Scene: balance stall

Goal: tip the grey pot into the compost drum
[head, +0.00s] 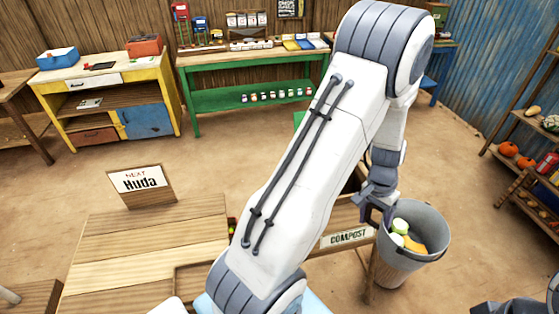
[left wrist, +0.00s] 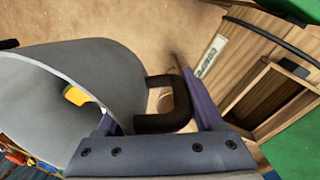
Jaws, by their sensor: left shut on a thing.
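The grey pot (head: 427,262) hangs at the right of the head view, roughly upright with a slight tilt, with pale green and orange pieces inside. My left gripper (head: 377,213) is shut on its dark handle (left wrist: 163,122), which shows between the fingers in the left wrist view. The grey pot wall (left wrist: 105,75) fills the left of that view, with a yellow piece inside. The wooden compost drum, with its COMPOST sign (head: 348,237), is just left of the pot, partly hidden by my left arm. The pot is beside the drum's label, not over its opening.
A wooden counter (head: 150,240) with a Huda name sign (head: 140,183) stands at the left. A green bench (head: 245,60) and a yellow cabinet (head: 105,95) line the back. Shelves with pumpkins (head: 508,149) stand at the right. Bare floor lies between.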

